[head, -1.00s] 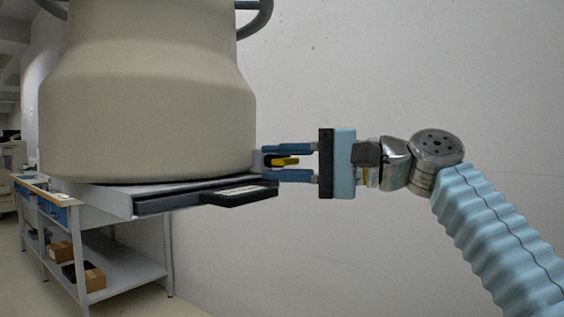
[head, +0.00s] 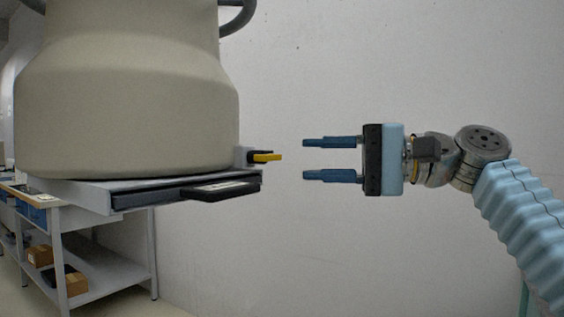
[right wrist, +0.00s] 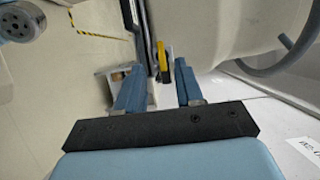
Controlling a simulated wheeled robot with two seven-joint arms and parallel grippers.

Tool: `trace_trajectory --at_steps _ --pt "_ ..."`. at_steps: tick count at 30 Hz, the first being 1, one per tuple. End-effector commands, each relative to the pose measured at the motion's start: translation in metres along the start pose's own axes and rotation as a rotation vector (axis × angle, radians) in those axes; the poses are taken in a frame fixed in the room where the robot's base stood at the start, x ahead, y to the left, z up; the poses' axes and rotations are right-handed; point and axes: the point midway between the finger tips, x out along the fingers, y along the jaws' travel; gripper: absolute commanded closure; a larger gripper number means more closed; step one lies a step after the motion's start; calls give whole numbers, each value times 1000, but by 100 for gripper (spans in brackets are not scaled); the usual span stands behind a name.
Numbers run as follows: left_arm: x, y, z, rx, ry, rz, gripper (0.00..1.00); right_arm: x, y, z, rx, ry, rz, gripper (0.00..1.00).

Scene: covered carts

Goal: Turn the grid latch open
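The grid latch is a small yellow lever (head: 267,157) on a dark pivot at the right side of the big beige covered body. In the head view it points right, roughly level. My right gripper (head: 304,159) is to the right of the lever, open and empty, with a clear gap between its fingertips and the lever. In the right wrist view the yellow lever (right wrist: 162,56) shows ahead, between and beyond the two blue fingers (right wrist: 158,75). My left gripper is not in view.
The beige covered body (head: 130,110) fills the upper left, above a grey ledge with a dark handle (head: 222,190). A curved grey rail (head: 240,18) is at its upper right. A shelved bench (head: 110,265) stands at lower left. A plain wall is behind my right arm.

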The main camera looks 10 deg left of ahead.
Motion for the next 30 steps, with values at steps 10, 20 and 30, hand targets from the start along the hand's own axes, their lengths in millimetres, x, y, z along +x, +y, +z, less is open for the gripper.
trace_trajectory --at_steps 10,20,30 --pt "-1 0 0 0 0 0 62 -50 0 0 1 -1 0 64" --pt "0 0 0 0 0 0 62 -52 0 0 0 -1 0 64" --pt "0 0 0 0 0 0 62 -34 55 -54 76 88 59 64"
